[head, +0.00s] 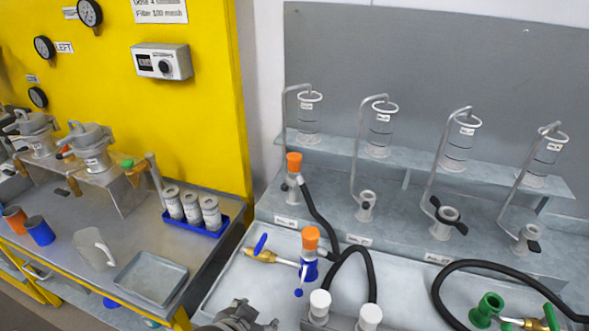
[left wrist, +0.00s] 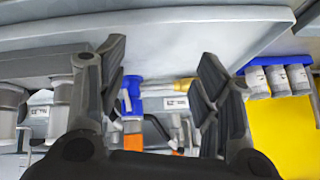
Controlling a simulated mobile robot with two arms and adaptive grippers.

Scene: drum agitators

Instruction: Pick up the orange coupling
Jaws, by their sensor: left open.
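Two orange couplings show in the head view. One orange coupling (head: 310,238) tops a blue valve body (head: 309,270) on the bench tray; the other orange coupling (head: 294,163) sits on a grey post behind it, with a black hose beside it. I cannot tell which is meant. My left gripper (head: 238,320) is at the bottom edge of the head view, in front of and left of the nearer coupling, apart from it. In the left wrist view my left gripper (left wrist: 160,75) is open and empty. Orange (left wrist: 132,142) shows beyond its fingers, partly hidden. My right gripper is out of view.
Black hoses (head: 345,255) loop close to the couplings. Two white-capped posts (head: 320,303) stand at the front. A green coupling (head: 489,306) lies at right. Left are a blue rack (head: 195,227) with white jars and a metal tray (head: 150,278). A shelf with glass cylinders stands behind.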

